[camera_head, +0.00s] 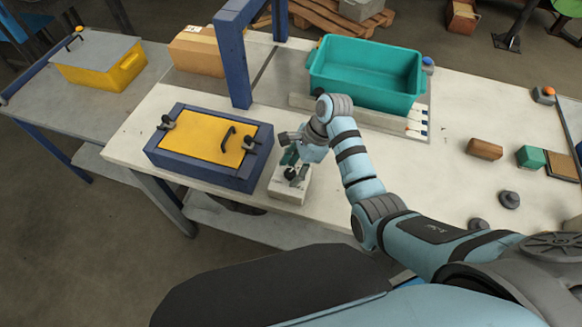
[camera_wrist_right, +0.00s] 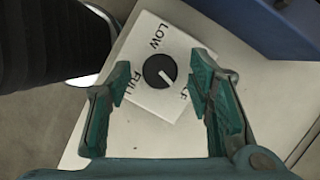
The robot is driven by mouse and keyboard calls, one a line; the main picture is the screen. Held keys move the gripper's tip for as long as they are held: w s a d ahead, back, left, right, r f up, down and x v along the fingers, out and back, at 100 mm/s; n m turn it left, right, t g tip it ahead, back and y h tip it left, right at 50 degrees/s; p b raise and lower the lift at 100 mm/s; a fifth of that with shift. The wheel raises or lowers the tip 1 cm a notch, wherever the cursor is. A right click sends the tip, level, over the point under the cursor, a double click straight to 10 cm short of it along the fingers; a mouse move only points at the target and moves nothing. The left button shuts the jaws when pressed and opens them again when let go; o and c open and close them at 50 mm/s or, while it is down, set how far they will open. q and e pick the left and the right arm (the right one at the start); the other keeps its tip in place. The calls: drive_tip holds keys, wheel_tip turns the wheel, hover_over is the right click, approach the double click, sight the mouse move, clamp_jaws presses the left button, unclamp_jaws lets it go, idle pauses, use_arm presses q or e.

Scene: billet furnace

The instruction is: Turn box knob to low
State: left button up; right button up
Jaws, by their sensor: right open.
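The knob box (camera_head: 288,193) is a small white box at the table's front edge, right of the blue-framed yellow box. Its round black knob (camera_wrist_right: 159,71) shows in the right wrist view, with LOW, FULL and a partly hidden label ending in F around it. The knob's white mark points to the lower right, toward the partly hidden label. My right gripper (camera_head: 293,163) is over the knob box. In the right wrist view its green-padded fingers (camera_wrist_right: 163,75) are spread on either side of the knob, with gaps between. My left gripper is not in view.
The yellow-topped box (camera_head: 205,139) in a blue frame (camera_head: 204,173) stands close left of the knob box. A blue post (camera_head: 234,65) rises behind. A teal bin (camera_head: 365,76) is at the back. A brown block (camera_head: 484,149) and green block (camera_head: 531,157) lie right. The floor begins just before the box.

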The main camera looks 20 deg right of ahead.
clamp_jaws()
